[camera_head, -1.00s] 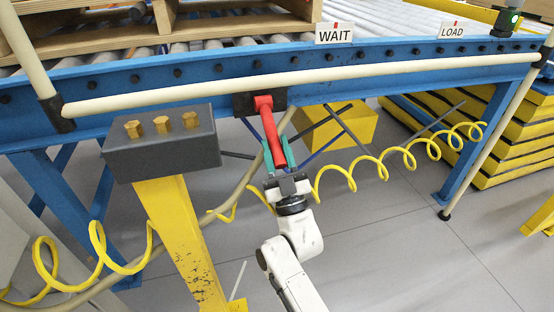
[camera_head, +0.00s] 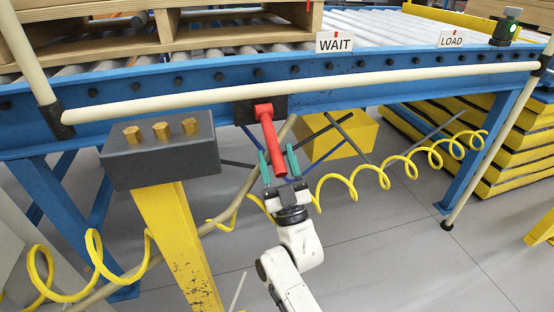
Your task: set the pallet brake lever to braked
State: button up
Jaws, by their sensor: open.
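The red brake lever (camera_head: 271,143) hangs from a black mount (camera_head: 245,110) on the blue conveyor beam, slanting down and slightly right. My gripper (camera_head: 278,164) is open below the beam, its two green fingers pointing up. In the picture the lever's lower end lies between the fingers, close to the left one. I cannot tell whether either finger touches it. A WAIT sign (camera_head: 334,41) and a LOAD sign (camera_head: 452,38) stand on the beam.
A dark box with brass knobs (camera_head: 160,150) on a yellow post (camera_head: 177,235) stands left of my arm. A coiled yellow hose (camera_head: 350,175) runs behind my gripper. A cream rail (camera_head: 400,77) crosses above. A wooden pallet (camera_head: 160,47) sits on the rollers.

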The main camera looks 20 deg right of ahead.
jog(key=p+v, duration=0.1)
jog(key=v, duration=1)
dwell(0.4)
